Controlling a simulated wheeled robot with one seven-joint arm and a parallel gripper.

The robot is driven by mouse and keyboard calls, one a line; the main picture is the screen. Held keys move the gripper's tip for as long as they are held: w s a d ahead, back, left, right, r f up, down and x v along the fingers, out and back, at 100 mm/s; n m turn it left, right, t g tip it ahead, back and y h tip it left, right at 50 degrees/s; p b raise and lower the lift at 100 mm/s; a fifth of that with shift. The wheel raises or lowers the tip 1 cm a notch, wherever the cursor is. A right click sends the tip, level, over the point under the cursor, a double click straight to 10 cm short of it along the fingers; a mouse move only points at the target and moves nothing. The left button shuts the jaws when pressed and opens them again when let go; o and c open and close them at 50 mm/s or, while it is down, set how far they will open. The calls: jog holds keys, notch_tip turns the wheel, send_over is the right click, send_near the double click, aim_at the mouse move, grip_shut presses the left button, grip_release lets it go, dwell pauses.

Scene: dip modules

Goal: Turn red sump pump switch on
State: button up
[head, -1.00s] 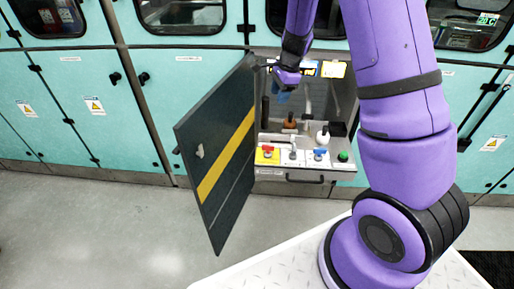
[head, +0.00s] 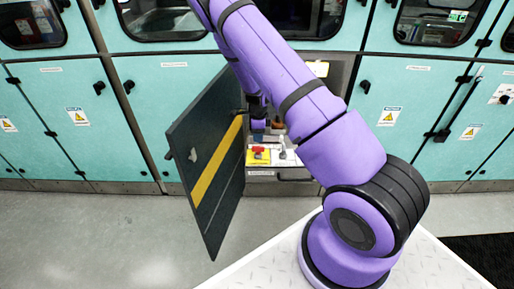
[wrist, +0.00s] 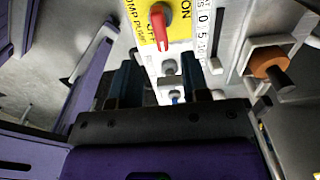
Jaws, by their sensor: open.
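The red switch (head: 258,150) sits on a yellow label plate (head: 257,159) at the left end of the control panel in the open cabinet. In the wrist view the red switch handle (wrist: 160,26) is at the top, on the yellow plate (wrist: 147,8) with partly readable "ON" and "PUMP" lettering. My gripper (head: 259,124) is just above the red switch in the head view, partly hidden by my arm. In the wrist view my gripper (wrist: 168,85) is open, its two dark blue fingers apart with nothing held. The switch lies beyond the fingertips, and I see no contact.
The open dark cabinet door (head: 207,165) with a yellow stripe stands close to the left of my gripper. A white switch (head: 283,153) is right of the red one. An orange-brown knob (wrist: 268,62) shows at right. My arm hides the rest of the panel.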

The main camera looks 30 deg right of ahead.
aim_at(258, 147)
notch_tip(258, 147, down, 8)
jog(key=shift+r, duration=0.2)
grip_shut()
